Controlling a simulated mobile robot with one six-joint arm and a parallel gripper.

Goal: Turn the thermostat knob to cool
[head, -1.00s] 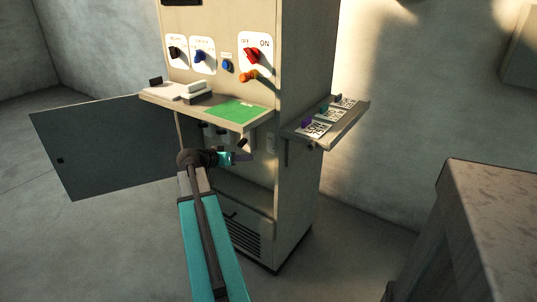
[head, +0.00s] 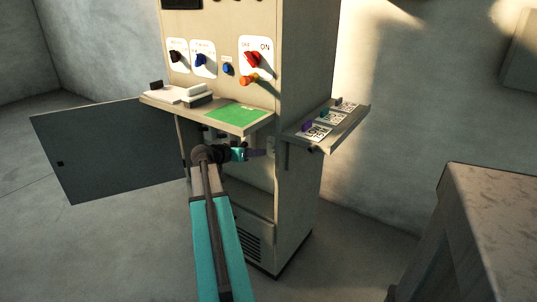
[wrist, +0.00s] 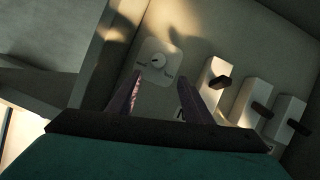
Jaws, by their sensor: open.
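My gripper (head: 257,153) is open and empty at the mouth of the lower cabinet bay, below the shelf, pointing right. In the wrist view my gripper (wrist: 171,80) shows two parted fingers. A pale rounded plate with a small round dial (wrist: 157,61) lies beyond and between the fingertips, with no contact visible. The pale plate also shows in the head view (head: 270,146). I cannot read its marks or tell whether it is the thermostat. The front panel carries a black knob (head: 176,56), a blue knob (head: 200,60) and a red OFF/ON knob (head: 252,59).
Three white blocks with dark levers (wrist: 252,100) stand right of the fingers in the wrist view. A shelf with a green mat (head: 238,114) overhangs my gripper. An open door (head: 105,150) stands left. A side tray (head: 335,130) projects right.

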